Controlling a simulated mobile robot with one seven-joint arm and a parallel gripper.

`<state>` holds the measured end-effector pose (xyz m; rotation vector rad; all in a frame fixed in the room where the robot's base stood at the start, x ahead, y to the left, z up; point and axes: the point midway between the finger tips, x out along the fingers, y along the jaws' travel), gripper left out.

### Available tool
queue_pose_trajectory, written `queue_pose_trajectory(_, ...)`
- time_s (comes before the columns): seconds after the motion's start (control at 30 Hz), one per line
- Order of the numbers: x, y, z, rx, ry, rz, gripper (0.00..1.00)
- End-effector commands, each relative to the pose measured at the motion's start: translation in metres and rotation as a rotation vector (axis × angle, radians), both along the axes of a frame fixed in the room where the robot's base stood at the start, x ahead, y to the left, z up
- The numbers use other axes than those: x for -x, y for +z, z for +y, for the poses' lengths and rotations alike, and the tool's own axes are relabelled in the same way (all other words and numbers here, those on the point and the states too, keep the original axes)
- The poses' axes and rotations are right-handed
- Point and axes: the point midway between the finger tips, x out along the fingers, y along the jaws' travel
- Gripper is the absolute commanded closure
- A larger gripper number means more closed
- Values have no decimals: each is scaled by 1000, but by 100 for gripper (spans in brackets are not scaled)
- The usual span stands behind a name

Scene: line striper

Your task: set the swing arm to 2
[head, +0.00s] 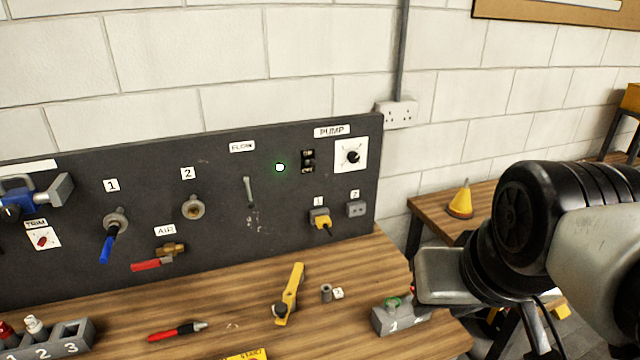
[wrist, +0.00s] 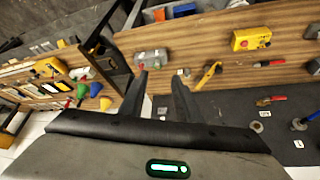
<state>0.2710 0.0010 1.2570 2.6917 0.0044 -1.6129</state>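The likely swing arm is a yellow lever (head: 291,290) lying over the wooden bench, with a dark round pivot at its near end. Its far end points away and slightly right, towards the panel. A small grey post (head: 326,292) and a white tag that seems to read 2 (head: 338,293) stand just right of it, apart from it. The yellow lever also shows in the wrist view (wrist: 207,76), right of my fingers. My gripper (wrist: 159,80) has its two fingers apart with nothing between them. In the head view its fingertips are hidden; its grey body is right of the lever.
A grey block marked 1 and 2 (head: 398,316) stands right of the lever, near my gripper. A red marker (head: 177,331) lies to the left. The dark panel (head: 225,235) with valves, plugs and switches rises behind. Bench between lever and marker is mostly clear.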

Motion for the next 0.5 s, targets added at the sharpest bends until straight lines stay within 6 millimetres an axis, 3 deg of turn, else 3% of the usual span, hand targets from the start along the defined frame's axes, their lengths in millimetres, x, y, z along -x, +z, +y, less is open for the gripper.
queue_pose_trajectory(0.03,-3,0,2,4,12,3,79)
queue_pose_trajectory(0.17,-22,-2,13,28,77,20,100)
queue_pose_trajectory(0.37,-79,-12,56,80,276,60,100)
queue_pose_trajectory(0.5,-120,-29,98,104,435,84,100)
